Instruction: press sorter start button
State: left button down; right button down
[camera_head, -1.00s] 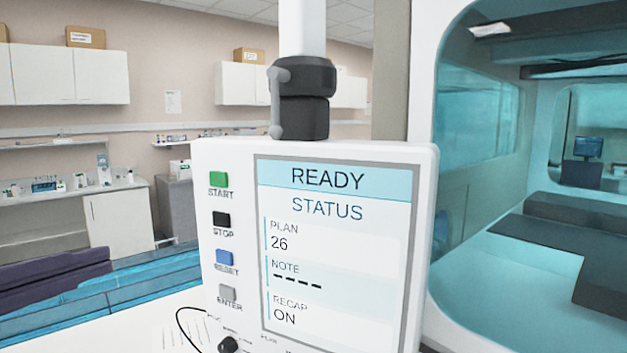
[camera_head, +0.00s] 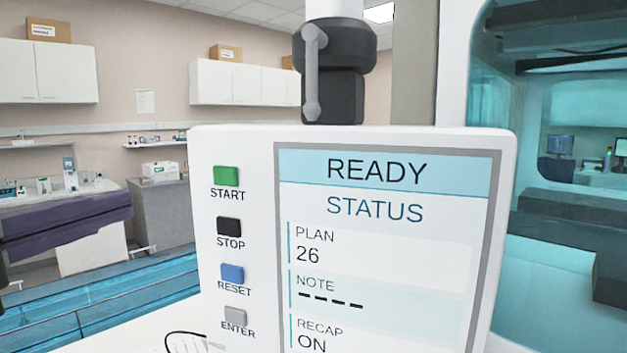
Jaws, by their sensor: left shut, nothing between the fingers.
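The sorter's control panel (camera_head: 262,140) is a white box facing me in the middle of the head view. Its green START button (camera_head: 226,176) is at the top of a column of buttons left of the screen. Below it are the black STOP button (camera_head: 229,226), the blue RESET button (camera_head: 232,273) and the grey ENTER button (camera_head: 235,316). The screen (camera_head: 385,210) reads READY. A thin dark sliver of my left gripper (camera_head: 3,272) shows at the left edge, well left of the START button and apart from the panel. My right gripper is out of view.
A dark clamp (camera_head: 335,70) holds the panel from above on a white post. A blue-covered bench or rail (camera_head: 130,290) runs at the lower left. The glass-walled machine (camera_head: 480,110) stands on the right. The space left of the buttons looks clear.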

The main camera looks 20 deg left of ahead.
pick_arm(q)
jog(key=b, duration=0.3)
send_near(223, 176)
jog(key=w+p, duration=0.4)
jog(key=w, duration=0.1)
jog(key=shift+w+a+r, duration=0.1)
jog(key=shift+w+r, duration=0.1)
jog(key=shift+w+f+p, duration=0.15)
jog(key=shift+w+p, duration=0.15)
jog(key=shift+w, duration=0.4)
